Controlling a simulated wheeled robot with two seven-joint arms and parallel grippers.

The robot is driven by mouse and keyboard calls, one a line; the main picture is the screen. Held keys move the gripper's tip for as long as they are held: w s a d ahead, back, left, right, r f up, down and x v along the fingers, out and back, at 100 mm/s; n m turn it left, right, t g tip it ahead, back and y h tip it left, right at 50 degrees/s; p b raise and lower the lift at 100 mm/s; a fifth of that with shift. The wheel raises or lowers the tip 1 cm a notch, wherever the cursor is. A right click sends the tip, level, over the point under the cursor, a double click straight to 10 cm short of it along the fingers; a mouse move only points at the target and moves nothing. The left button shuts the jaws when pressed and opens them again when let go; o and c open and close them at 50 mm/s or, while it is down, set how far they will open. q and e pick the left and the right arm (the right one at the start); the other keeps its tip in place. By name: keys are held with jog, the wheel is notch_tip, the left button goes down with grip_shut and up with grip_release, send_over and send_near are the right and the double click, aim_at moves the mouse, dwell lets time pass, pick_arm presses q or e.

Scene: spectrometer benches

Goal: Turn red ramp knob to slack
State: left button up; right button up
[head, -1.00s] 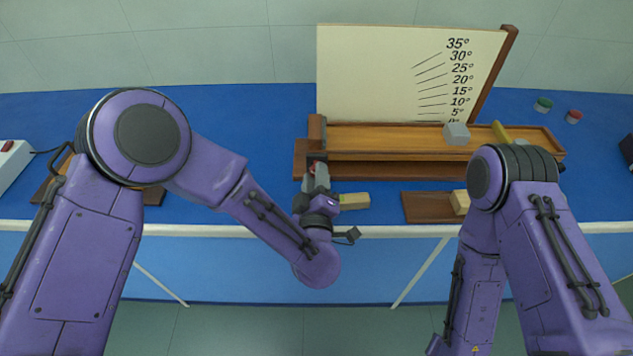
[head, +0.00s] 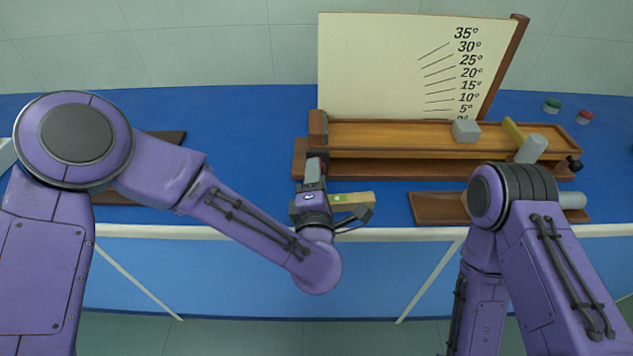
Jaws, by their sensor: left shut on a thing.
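The ramp (head: 400,133) is a long wooden track on a base, lying almost flat along the back of the blue bench. An upright cream angle board (head: 385,65) stands behind it, marked up to 35°. My left gripper (head: 316,164) is at the ramp's left end, pointing away from me, and is shut on the red ramp knob. The knob itself is hidden behind the fingers now.
A light wooden block (head: 352,199) lies just right of my left wrist. A brown board (head: 430,207) lies near the front edge, partly behind my right arm. Green (head: 552,105) and red (head: 585,117) capped items stand at the back right.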

pick_arm(q)
jog(key=shift+n+b, duration=0.45)
jog(key=shift+n, duration=0.35)
jog(key=o, duration=1)
jog(key=shift+s+f, duration=0.1)
jog(key=shift+f, duration=0.05)
